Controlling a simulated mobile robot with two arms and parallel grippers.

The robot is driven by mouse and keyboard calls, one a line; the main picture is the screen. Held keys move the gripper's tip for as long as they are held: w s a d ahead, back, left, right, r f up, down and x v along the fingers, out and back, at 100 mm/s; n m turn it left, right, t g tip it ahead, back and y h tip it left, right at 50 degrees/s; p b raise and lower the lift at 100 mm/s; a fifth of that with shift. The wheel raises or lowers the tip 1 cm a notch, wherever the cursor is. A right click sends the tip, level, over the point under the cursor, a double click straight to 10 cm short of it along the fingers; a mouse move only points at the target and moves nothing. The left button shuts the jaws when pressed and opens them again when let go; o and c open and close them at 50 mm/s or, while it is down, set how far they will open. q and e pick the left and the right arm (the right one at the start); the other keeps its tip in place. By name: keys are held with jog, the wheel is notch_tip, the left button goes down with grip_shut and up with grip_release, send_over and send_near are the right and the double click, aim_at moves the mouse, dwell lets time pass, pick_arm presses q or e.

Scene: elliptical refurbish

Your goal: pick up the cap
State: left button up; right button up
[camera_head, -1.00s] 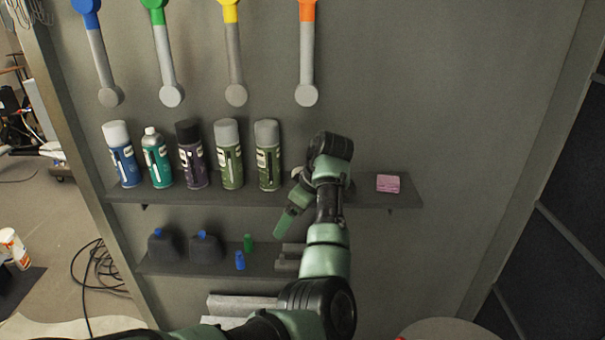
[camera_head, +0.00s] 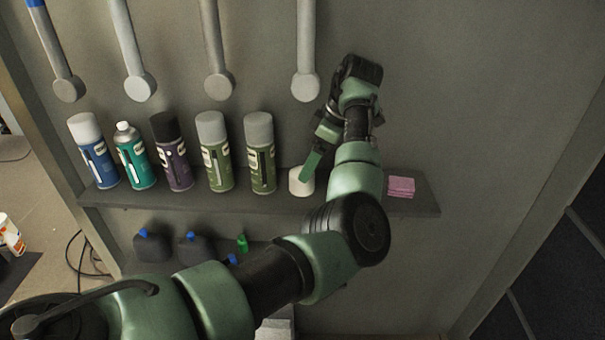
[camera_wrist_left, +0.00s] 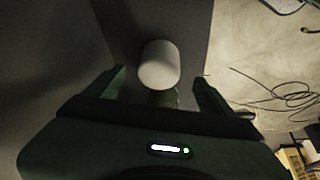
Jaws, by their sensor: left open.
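A small white cap (camera_head: 301,181) stands on the upper shelf, just right of the last olive spray can (camera_head: 260,153). The teal can (camera_head: 134,156) has a bare nozzle on top. My left gripper (camera_head: 310,165) is above and beside the white cap, with a green finger in front of part of it. In the left wrist view, a pale cylinder (camera_wrist_left: 159,65) lies ahead between my spread fingers (camera_wrist_left: 158,86), which are open and empty. It looks like the cap. A darker greenish shape just below it is unclear. My right gripper is not in view.
Several cans stand left of the cap on the upper shelf (camera_head: 230,200). Pink sponges (camera_head: 400,187) lie at its right end. Wrench-like tools (camera_head: 220,86) hang above. Dark jugs (camera_head: 154,246) sit on the lower shelf, partly behind my arm.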

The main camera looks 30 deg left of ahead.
pick_arm(q)
jog(key=p+x, duration=0.2)
jog(key=x, duration=0.1)
jog(key=shift+s+a+r, duration=0.1)
jog(key=shift+s+a, duration=0.1)
jog(key=shift+s, duration=0.05)
jog(key=x, duration=0.2)
jog(key=shift+w+a+f, duration=0.2)
jog(key=shift+f, duration=0.1)
jog(key=shift+s+d, duration=0.1)
jog(key=c, duration=1.3)
jog(key=shift+o, duration=0.2)
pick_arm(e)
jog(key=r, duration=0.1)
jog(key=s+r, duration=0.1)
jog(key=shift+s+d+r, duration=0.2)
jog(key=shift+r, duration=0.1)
